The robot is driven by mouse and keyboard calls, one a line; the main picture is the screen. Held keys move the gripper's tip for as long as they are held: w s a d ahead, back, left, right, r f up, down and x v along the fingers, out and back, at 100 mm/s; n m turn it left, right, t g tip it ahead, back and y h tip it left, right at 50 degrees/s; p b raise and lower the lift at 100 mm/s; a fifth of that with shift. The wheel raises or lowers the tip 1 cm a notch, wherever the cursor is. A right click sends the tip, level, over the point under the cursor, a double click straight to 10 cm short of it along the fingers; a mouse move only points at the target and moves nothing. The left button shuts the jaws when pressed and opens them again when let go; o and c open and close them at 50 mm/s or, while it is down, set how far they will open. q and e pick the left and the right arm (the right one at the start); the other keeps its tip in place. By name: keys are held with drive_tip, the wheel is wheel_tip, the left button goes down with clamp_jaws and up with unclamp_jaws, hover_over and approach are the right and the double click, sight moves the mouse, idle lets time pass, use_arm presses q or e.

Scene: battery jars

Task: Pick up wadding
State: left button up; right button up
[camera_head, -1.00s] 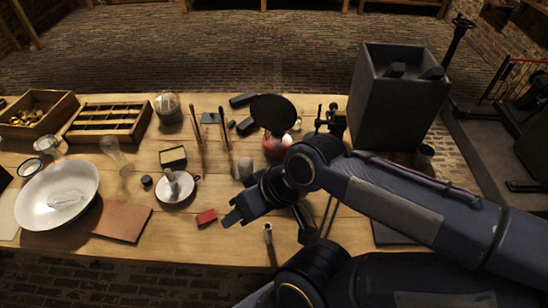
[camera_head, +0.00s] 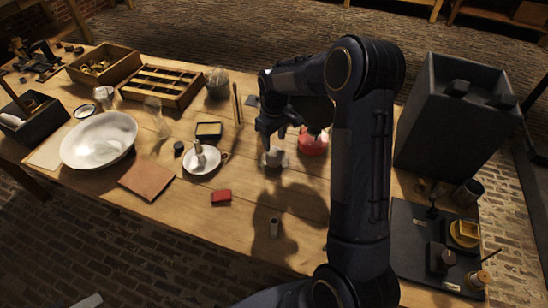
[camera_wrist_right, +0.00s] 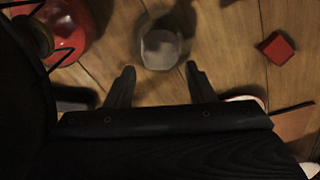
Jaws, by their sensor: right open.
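I cannot make out for certain which thing is the wadding. A small pale grey, cup-like piece (camera_head: 274,159) stands on the wooden table just below my right gripper (camera_head: 277,137). In the right wrist view the grey piece (camera_wrist_right: 160,48) lies just beyond the gap between the two spread fingertips of my right gripper (camera_wrist_right: 160,74). The right gripper is open, with nothing visible between its fingers. Whether the fingers touch the grey piece cannot be told. My left gripper is not in view.
A red round vessel (camera_head: 313,145) stands close to the right of the grey piece. A tall dark box (camera_head: 450,125) stands at the right. Bare wood lies around the red block.

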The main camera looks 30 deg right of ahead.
sight(272, 150)
drive_tip(key=shift+w+f, duration=0.2)
drive_tip(key=shift+f, duration=0.75)
drive_tip(key=f+p, duration=0.1)
drive_tip(key=f, duration=0.5)
drive_tip(key=shift+w+a+f+p, duration=0.1)
drive_tip(key=shift+w+f+p, duration=0.1)
drive_tip(key=shift+f+p, duration=0.2)
drive_tip(key=c, duration=0.7)
drive_tip(key=shift+r, duration=0.1)
